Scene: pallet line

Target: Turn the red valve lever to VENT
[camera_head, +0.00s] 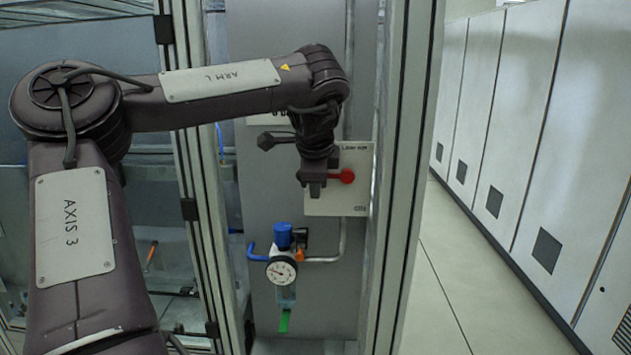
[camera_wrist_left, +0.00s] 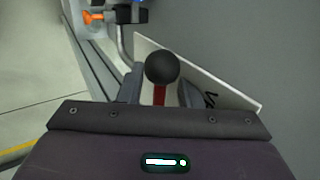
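The red valve lever (camera_head: 347,176) shows its red hub on a pale plate (camera_head: 350,206) on the grey cabinet. In the head view the rest of it is hidden behind my left gripper (camera_head: 312,188), which is just left of the hub. In the left wrist view the red lever bar (camera_wrist_left: 160,94) ends in a black ball knob (camera_wrist_left: 162,67). It lies between the two fingers of my left gripper (camera_wrist_left: 160,90), with a gap on each side. The gripper is open around the lever. The plate's small lower-right marking is unreadable. My right gripper is not in view.
A pressure gauge (camera_head: 281,270) with a blue-capped regulator (camera_head: 283,236) and piping sits below the plate. A metal frame post (camera_head: 408,150) stands close to its right. Pale cabinets (camera_head: 540,130) line the far right, with clear floor (camera_head: 470,270) before them.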

